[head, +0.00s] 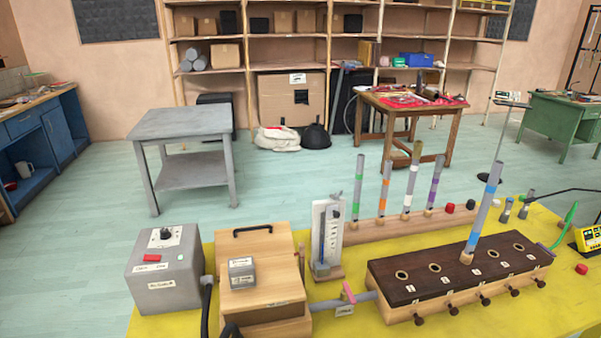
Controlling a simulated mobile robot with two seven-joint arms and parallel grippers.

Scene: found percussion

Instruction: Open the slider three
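A long wooden box (400,305) with a dark top (420,287) stands on the yellow table at the right. Its top has a row of round holes with small number labels, too small to read surely. Dark slider knobs stick out along its front; the third from either end is the middle knob (485,299). All the knobs stick out by about the same amount. A grey tube with blue bands (484,212) stands slightly tilted at the middle hole. Neither of my grippers is in view.
A grey control box (167,270), a wooden case (258,270) and a white gauge stand (327,238) stand left of the long box. Colour-banded tubes stand in a rack (395,227) behind it. Yellow tabletop (480,322) is clear in front of the knobs.

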